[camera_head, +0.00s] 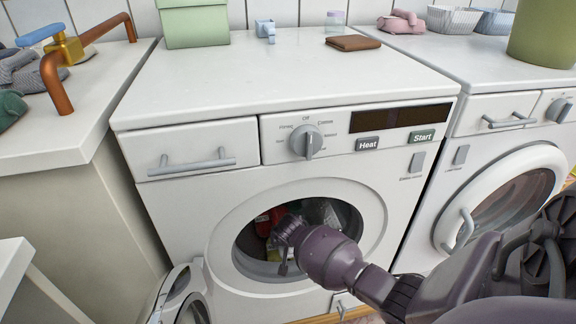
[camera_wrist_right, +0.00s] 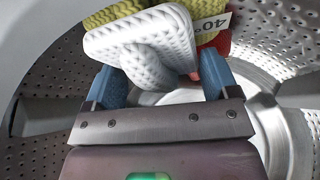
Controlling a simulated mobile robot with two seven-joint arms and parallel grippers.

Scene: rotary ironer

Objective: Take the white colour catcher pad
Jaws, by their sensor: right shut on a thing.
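The white pad (camera_wrist_right: 150,42), with a knitted-looking surface, is between the blue fingers of my right gripper (camera_wrist_right: 163,82) in the right wrist view. The gripper is shut on it inside the washer drum (camera_wrist_right: 40,145). In the head view my right arm reaches through the open round door opening, and the right gripper (camera_head: 283,258) is mostly hidden by my own wrist. The pad cannot be made out clearly there. My left gripper is not in view.
Yellow-green knit (camera_wrist_right: 195,14) and a red item with a "40" label (camera_wrist_right: 216,22) lie behind the pad. The washer door (camera_head: 178,300) hangs open at lower left. On top are a green box (camera_head: 195,25) and a brown folded cloth (camera_head: 353,43).

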